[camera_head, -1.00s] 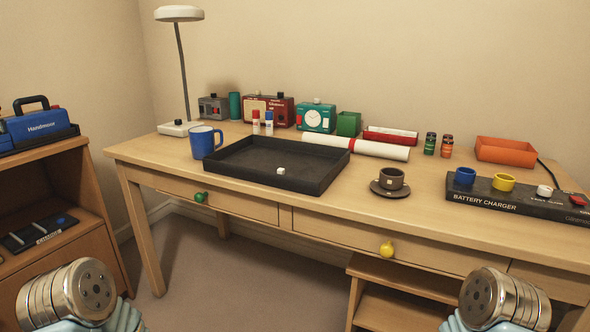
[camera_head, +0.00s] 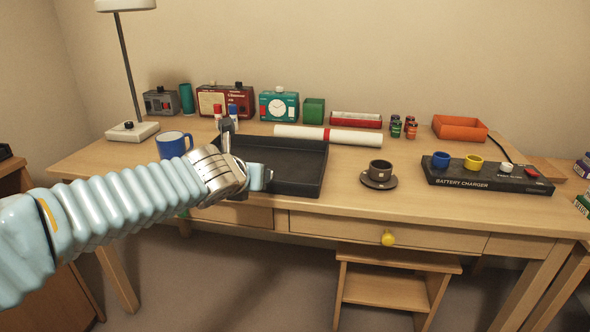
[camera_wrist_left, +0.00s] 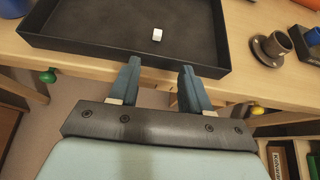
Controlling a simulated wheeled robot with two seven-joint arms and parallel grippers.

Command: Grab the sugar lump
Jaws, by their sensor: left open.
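The white sugar lump (camera_wrist_left: 157,35) lies in the black tray (camera_wrist_left: 85,45), near the tray's front wall, in the left wrist view. In the head view my left arm hides the lump, and the tray (camera_head: 300,190) is partly covered. My left gripper (camera_wrist_left: 160,80) is open and empty. Its fingers point at the tray's front wall, short of the lump, which sits ahead between the lines of the two fingers. In the head view the left gripper is over the tray's front left part, mostly hidden by my wrist. My right gripper is not in view.
A blue mug (camera_head: 173,144) stands left of the tray. A dark cup (camera_head: 380,170) on its saucer (camera_head: 378,183) and a battery charger (camera_head: 490,179) stand to the right. A white roll (camera_head: 350,139) lies behind the tray. Bare desk lies between tray and saucer.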

